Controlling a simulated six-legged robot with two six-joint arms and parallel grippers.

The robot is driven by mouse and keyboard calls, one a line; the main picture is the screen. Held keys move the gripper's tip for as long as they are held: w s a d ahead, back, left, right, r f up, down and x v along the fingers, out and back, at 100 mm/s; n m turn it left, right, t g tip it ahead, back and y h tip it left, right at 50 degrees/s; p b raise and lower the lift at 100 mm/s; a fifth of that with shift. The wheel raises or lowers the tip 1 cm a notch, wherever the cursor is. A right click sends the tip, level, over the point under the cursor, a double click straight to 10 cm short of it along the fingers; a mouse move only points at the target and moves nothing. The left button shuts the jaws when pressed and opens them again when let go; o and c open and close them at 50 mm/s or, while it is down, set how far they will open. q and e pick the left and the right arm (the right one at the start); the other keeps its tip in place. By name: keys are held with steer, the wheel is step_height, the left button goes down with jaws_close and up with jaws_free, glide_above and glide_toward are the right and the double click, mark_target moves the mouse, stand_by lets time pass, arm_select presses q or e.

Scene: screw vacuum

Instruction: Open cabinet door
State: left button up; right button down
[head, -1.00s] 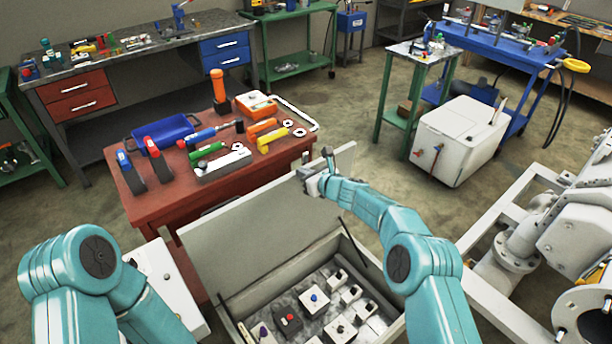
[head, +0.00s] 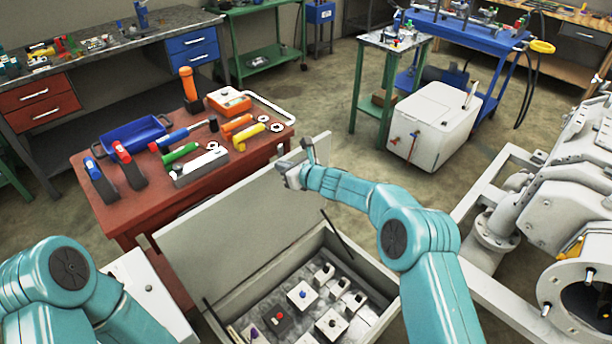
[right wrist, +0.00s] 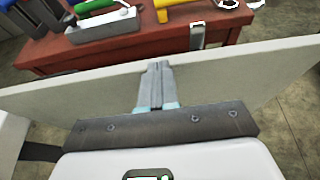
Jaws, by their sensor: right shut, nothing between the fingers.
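The cabinet (head: 385,291) is a low grey box in the bottom middle of the head view. Its door (head: 222,238) is a flat panel that stands raised, tilted back toward the red table. Inside the cabinet are several small white blocks with coloured knobs. My right gripper (head: 294,164) is at the upper right part of the door, near its top edge. In the right wrist view the shut fingers (right wrist: 158,72) point at the door panel (right wrist: 215,78), and I cannot tell whether they touch it. My left gripper is out of view; only my left arm shows at lower left.
A red table (head: 140,208) with tools and a blue tray (head: 133,138) stands right behind the door. A white box (head: 432,126) stands on the floor at the right. Grey pipe machinery (head: 497,225) is close on my right. Open floor lies between the red table and the white box.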

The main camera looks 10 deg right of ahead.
steer(key=b+v, duration=0.5)
steer(key=v, duration=0.9)
steer(key=s+f+n+g+h, duration=0.1)
steer(key=s+f+n+g, duration=0.25)
steer(key=s+f, duration=0.7)
steer(key=s+f+n+g, duration=0.2)
steer(key=s+f+g, duration=0.45)
steer(key=f, duration=0.65)
steer(key=s+f+n+h, duration=0.1)
steer(key=s+f+n, duration=0.1)
steer(key=s+n, duration=0.5)
steer(key=s+f+n+h, duration=0.1)
steer(key=s+f+n, duration=0.2)
steer(key=s+n, duration=0.3)
steer(key=s+d+f+n+h, duration=0.1)
steer(key=s+f+n, duration=0.2)
steer(key=s+n, duration=0.4)
steer(key=shift+s+n+g, duration=0.3)
steer(key=shift+n+g, duration=0.1)
steer(key=shift+n, duration=0.25)
